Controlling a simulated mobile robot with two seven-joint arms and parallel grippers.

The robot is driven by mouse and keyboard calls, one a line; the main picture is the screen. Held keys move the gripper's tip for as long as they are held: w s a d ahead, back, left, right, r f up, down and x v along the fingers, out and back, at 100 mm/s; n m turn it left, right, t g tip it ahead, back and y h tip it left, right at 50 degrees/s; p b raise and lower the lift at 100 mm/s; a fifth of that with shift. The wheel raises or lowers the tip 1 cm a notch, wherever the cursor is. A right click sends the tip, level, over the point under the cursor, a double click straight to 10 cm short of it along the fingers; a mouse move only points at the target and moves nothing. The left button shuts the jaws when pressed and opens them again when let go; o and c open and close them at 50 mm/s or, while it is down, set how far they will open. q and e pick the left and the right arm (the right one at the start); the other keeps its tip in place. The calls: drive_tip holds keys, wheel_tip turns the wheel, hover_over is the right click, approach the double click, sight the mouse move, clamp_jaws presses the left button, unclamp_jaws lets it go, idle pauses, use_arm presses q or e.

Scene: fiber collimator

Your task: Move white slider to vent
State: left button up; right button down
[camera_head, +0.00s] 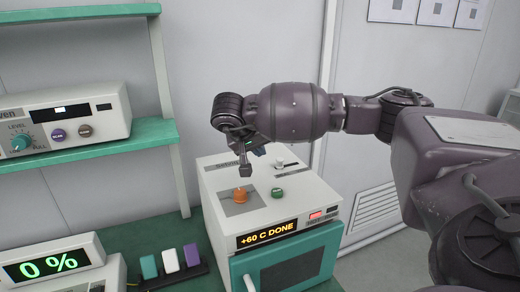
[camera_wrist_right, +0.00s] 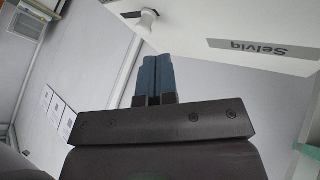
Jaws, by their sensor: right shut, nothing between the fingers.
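The white slider (camera_head: 279,164) sits at a short dark slot on the back right of the white instrument's top (camera_head: 213,177). In the right wrist view the white slider (camera_wrist_right: 148,20) stands beside the dark slot, just beyond my fingertips. My right gripper (camera_head: 258,150) is over the instrument's top, largely hidden by its own wrist. Its blue fingers (camera_wrist_right: 153,58) are together with nothing between them. Whether they touch the slider is unclear. The vent marking cannot be read. My left gripper is out of view.
An orange knob (camera_head: 240,195) and a green knob (camera_head: 277,193) stand on the instrument's top, below my wrist. Its front display (camera_head: 268,235) reads "+60 C DONE". A 0 % meter (camera_head: 48,265) and small coloured blocks (camera_head: 170,260) are at left.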

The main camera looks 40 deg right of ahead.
sight(277, 166)
drive_tip(key=x, duration=0.8)
drive_tip(key=shift+s+d, duration=0.1)
drive_tip(key=shift+d, duration=0.3)
drive_tip(key=d, duration=0.1)
drive_tip(key=s+d, duration=0.1)
drive_tip(key=d, duration=0.2)
drive_tip(key=shift+s+d, duration=0.25)
drive_tip(key=shift+d, duration=0.05)
drive_tip(key=shift+r, duration=0.15)
